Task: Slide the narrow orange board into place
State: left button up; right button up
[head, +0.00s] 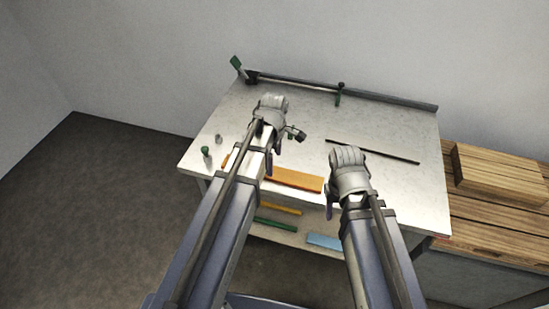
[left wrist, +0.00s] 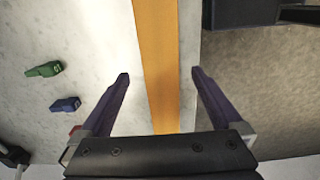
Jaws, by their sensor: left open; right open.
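An orange board (head: 297,180) lies along the front edge of the grey table, partly hidden behind my left arm. In the left wrist view, an orange board (left wrist: 156,60) runs lengthwise between my left fingers, with clear gaps on both sides. My left gripper (head: 268,163) is open over it and does not grip it; it also shows in the left wrist view (left wrist: 158,76). My right gripper (head: 331,206) is open and empty near the table's front edge, right of the board. A thinner yellow-orange strip (head: 281,208) lies on the lower shelf.
A green strip (head: 275,224) and a light-blue board (head: 325,241) also lie below. A dark rail (head: 390,100) runs along the table's back. A thin dark rod (head: 372,151) lies on the right. Small green (left wrist: 44,70) and blue (left wrist: 65,104) pieces lie beside the board.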

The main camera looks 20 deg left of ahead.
pick_arm(q)
notch_tip(320, 180, down, 6)
jog(key=b, duration=0.4)
jog(key=shift+r+b, duration=0.2)
jog(key=shift+b, duration=0.2)
jog(key=c, duration=1.5)
jog(key=shift+a, duration=2.3)
jog(key=o, duration=1.5)
jog(key=shift+r, duration=0.1)
notch_tip(320, 180, up, 8)
jog(key=p, duration=0.8)
